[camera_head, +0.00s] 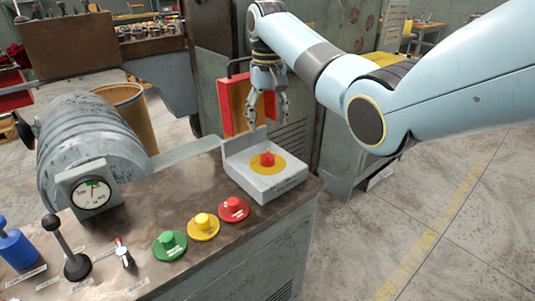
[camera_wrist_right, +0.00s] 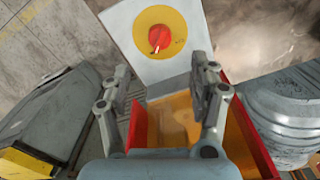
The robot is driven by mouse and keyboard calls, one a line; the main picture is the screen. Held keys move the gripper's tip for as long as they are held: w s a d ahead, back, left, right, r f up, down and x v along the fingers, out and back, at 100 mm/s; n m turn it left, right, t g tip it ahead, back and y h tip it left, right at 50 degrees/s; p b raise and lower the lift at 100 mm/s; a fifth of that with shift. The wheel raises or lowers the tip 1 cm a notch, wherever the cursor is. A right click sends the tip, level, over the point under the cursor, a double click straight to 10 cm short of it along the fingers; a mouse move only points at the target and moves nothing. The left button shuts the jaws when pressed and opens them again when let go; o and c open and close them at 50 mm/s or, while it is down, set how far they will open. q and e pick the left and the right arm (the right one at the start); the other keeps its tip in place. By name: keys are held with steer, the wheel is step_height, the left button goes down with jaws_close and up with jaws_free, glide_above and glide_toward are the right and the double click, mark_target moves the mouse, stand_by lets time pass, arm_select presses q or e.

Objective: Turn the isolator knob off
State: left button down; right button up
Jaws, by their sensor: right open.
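The isolator knob (camera_head: 267,159) is red and sits on a yellow disc on a pale grey box (camera_head: 258,187) at the right end of the bench. In the right wrist view the knob (camera_wrist_right: 159,37) shows near the top, with a small pale mark at its lower edge. My right gripper (camera_head: 268,112) is open and empty, fingers pointing down, above and behind the box's raised back plate. In the wrist view its fingertips (camera_wrist_right: 160,68) are spread, apart from the knob. My left gripper is not in view.
Green (camera_head: 170,243), yellow (camera_head: 204,225) and red (camera_head: 234,208) buttons line the bench front. A black-knobbed lever (camera_head: 62,245), a gauge (camera_head: 92,194) and a ribbed grey cylinder (camera_head: 92,140) stand left. A red bin (camera_head: 232,105) is behind the box. Space right of the bench is open.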

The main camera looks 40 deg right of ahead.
mark_target(268, 153)
step_height(268, 153, down, 11)
steer(key=shift+r+b, duration=0.2)
steer(key=shift+b, duration=0.45)
steer(key=c, duration=1.2)
steer(key=shift+o, duration=0.2)
